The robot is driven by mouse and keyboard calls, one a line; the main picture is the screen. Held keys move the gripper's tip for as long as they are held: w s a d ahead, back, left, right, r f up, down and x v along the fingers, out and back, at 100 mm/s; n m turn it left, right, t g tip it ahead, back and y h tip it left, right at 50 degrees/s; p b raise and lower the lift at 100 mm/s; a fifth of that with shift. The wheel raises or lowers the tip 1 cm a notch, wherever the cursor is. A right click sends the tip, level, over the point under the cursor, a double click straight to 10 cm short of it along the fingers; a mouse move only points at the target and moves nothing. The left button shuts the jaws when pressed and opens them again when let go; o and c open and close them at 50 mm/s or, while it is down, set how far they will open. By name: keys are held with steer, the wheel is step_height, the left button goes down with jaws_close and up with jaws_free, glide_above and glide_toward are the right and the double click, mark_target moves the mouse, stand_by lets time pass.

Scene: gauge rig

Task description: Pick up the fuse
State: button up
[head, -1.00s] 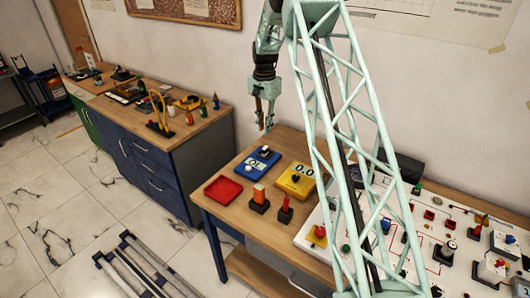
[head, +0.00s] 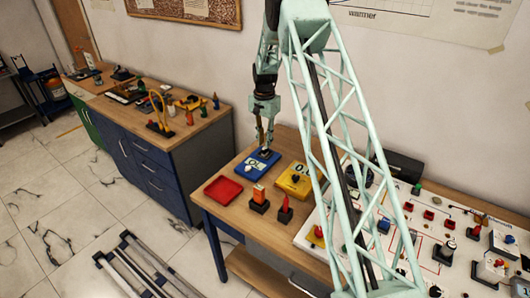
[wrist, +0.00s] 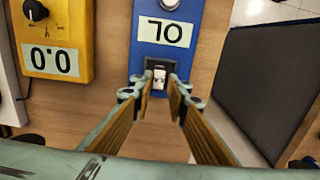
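A small white piece, which looks like the fuse (wrist: 159,74), sits in a black holder (wrist: 154,64) on the end of the blue meter (wrist: 164,33). The meter reads "OL" and also shows in the head view (head: 252,171). In the head view my gripper (head: 265,148) is over the meter's far end and hides most of the holder.
A yellow meter (head: 294,180) reading 0.0 lies to the right of the blue one. A red tray (head: 223,190), an orange block on a black base (head: 259,195) and a red piece on a black base (head: 285,210) stand nearer. A white panel (head: 450,240) fills the right.

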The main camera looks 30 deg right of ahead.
steer(key=shift+f, duration=0.1)
steer(key=shift+d+f+p, duration=0.1)
steer(key=shift+f+p, duration=0.2)
steer(key=shift+f, duration=2.2)
steer(key=c, duration=0.5)
steer(key=shift+r, duration=0.15)
steer(key=shift+r, duration=1.5)
steer(key=shift+s+r, duration=0.1)
steer(key=shift+s, duration=0.05)
steer(key=s, duration=0.5)
steer(key=s+a+r+b, duration=0.1)
steer(key=s, duration=0.4)
steer(key=s+a+b, duration=0.1)
steer(key=s, duration=0.4)
steer(key=shift+s+a+r, duration=0.25)
